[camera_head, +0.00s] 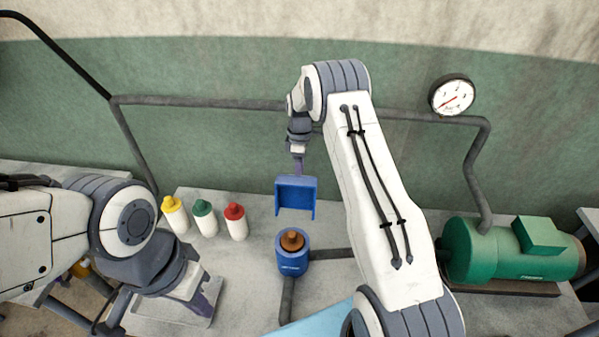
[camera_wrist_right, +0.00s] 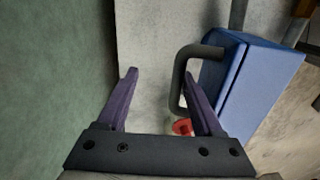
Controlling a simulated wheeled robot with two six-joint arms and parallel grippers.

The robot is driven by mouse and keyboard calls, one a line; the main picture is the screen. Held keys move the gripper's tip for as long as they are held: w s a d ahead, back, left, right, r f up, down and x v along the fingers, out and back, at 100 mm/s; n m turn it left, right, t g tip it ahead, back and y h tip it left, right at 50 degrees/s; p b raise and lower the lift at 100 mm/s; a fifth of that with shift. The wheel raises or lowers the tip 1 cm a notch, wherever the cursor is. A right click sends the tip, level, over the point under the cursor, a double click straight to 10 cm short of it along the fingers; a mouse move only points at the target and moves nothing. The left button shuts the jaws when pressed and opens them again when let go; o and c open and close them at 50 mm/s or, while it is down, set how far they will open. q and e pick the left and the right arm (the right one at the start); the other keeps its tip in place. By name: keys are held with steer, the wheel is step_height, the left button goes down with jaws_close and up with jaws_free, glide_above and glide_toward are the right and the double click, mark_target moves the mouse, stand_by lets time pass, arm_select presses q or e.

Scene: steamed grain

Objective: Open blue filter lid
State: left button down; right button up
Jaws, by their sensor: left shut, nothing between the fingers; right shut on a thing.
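The blue filter lid (camera_head: 297,184) is in the air above and behind the blue filter body (camera_head: 292,267), apart from it. The body stands uncovered, with a brown insert showing at its top. My right gripper (camera_head: 297,166) is at the lid's upper side. In the right wrist view the lid (camera_wrist_right: 254,85) is at the right, and its dark handle (camera_wrist_right: 180,75) is at the right finger of my right gripper (camera_wrist_right: 162,75). This gripper is shut on the handle; the exact contact is unclear. My left gripper (camera_head: 208,301) is shut and empty at the lower left, low over a grey tray.
Bottles with yellow (camera_head: 170,203), green (camera_head: 202,208) and red (camera_head: 234,212) caps stand left of the filter. Grey pipes join the filter body. A green motor (camera_head: 510,252) is at the right, and a round gauge (camera_head: 452,96) is on the wall. My right arm crosses the middle.

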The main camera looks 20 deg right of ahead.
steer(key=shift+w+r, duration=0.35)
step_height(320, 180, up, 10)
steer(key=b, duration=0.2)
steer(key=shift+d, duration=0.2)
steer(key=shift+f, duration=0.15)
steer(key=s+a+r+m, duration=0.1)
steer(key=s+a+r, duration=0.3)
steer(key=s+a, duration=0.5)
steer(key=s+a+r+m, duration=0.1)
steer(key=s+a+r, duration=0.3)
steer(key=s+a, duration=0.5)
steer(key=s+a+f+m, duration=0.1)
steer(key=s+a, duration=0.1)
steer(key=s, duration=0.8)
steer(key=s+a+f+m, duration=0.1)
steer(key=s+a, duration=0.1)
steer(key=s, duration=0.8)
steer(key=shift+s+a+m+t+y, duration=0.15)
steer(key=shift+s+m+t+y, duration=0.15)
steer(key=shift+m+t, duration=0.1)
steer(key=shift+f, duration=0.1)
